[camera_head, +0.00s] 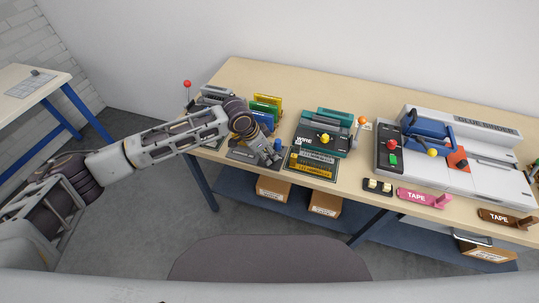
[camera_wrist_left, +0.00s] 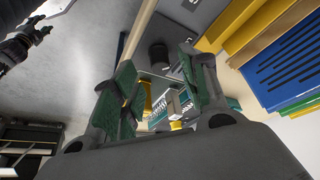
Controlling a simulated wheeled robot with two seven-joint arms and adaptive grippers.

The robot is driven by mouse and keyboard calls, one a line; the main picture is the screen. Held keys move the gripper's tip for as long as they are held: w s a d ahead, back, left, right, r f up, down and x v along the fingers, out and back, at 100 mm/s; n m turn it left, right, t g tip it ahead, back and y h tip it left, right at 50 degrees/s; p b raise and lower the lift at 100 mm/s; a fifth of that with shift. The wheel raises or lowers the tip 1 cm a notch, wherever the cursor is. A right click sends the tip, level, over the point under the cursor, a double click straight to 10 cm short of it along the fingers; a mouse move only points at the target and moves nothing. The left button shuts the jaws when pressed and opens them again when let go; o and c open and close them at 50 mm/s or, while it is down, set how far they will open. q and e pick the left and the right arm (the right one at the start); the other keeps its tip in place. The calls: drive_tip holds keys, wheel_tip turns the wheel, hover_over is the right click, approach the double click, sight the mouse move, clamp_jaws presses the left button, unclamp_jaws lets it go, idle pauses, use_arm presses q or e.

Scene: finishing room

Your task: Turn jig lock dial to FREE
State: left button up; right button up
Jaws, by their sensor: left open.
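A grey jig plate (camera_head: 240,154) lies at the table's front edge, partly under my left gripper (camera_head: 270,160). In the left wrist view, a dark round knob (camera_wrist_left: 159,55), which looks like the lock dial, stands on a grey plate beyond and between the fingertips of my left gripper (camera_wrist_left: 158,85). The fingers are spread with a gap and hold nothing. They appear apart from the knob. No FREE mark or dial pointer can be read.
Yellow, green and blue stands (camera_head: 266,104) are behind my left gripper. A wire binding machine (camera_head: 310,137) with a yellow knob is to its right. A large white binder (camera_head: 490,150) and tape holders (camera_head: 424,197) are farther right. The table's front edge is close.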

sight(271, 159)
use_arm(q)
drive_tip(key=shift+x, duration=1.45)
clamp_jaws()
